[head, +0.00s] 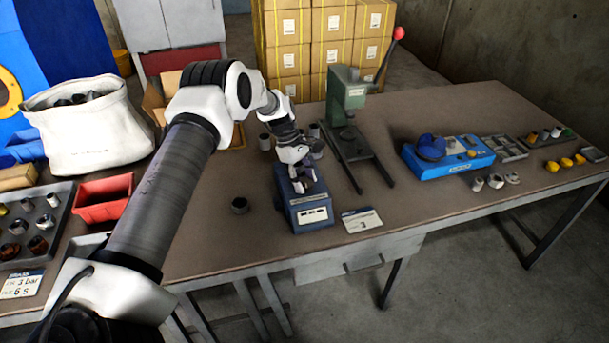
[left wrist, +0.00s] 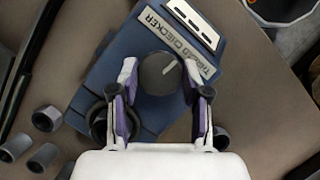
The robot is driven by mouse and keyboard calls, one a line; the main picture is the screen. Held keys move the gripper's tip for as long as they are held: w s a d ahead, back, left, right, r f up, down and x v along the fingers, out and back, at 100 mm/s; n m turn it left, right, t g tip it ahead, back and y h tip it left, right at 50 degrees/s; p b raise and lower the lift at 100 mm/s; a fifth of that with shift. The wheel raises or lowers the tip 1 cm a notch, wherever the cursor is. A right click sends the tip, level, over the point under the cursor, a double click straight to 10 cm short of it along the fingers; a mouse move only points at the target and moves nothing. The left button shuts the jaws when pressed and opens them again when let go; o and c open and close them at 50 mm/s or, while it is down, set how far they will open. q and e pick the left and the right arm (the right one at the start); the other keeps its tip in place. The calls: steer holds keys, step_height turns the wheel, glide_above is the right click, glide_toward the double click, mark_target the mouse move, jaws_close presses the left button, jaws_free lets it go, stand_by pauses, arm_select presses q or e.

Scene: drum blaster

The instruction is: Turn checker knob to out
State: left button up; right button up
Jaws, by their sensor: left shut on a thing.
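The thread checker (head: 313,224) is a blue box on the table, with a name strip and a white panel on its front. In the left wrist view the thread checker (left wrist: 112,78) shows its round dark checker knob (left wrist: 158,76), whose pale pointer line slants toward the upper right of the picture. My left gripper (head: 300,184) is over the checker from above. In the left wrist view my left gripper (left wrist: 164,97) has its fingers on both sides of the knob and is shut on it. The gripper hides the knob in the head view. My right gripper is not in view.
A green press (head: 347,95) with a red-tipped lever stands behind and right of the checker. A blue fixture (head: 448,160) is farther right. A red bin (head: 103,198) is at left.

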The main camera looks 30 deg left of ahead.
arm_select(q)
steer(key=shift+s+n+p, duration=0.1)
steer(key=shift+n+p, duration=0.25)
steer(key=shift+n, duration=0.35)
steer(key=shift+t, duration=0.3)
steer(key=o, duration=1.1)
steer(key=v, duration=1.2)
